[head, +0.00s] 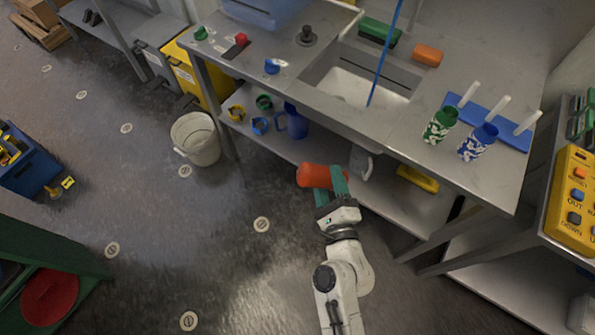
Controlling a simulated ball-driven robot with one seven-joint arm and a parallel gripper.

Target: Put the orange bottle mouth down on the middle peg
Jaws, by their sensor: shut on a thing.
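My gripper (331,181), with teal fingers, is shut on the orange bottle (310,176) in front of the counter's lower shelf. The bottle lies roughly sideways in the picture, pointing left; which end is its mouth I cannot tell. The blue peg rack (512,137) is on the counter at the right with three white pegs. The middle peg (497,108) is bare, as are the left peg (468,95) and right peg (528,122). The bottle is well left of and below the rack in the picture.
A green patterned bottle (440,124) and a blue patterned bottle (478,141) stand just in front of the rack. A sink (350,87) with a slanted blue stick (383,55) is left of them. The counter's front edge (440,180) lies between my gripper and the rack.

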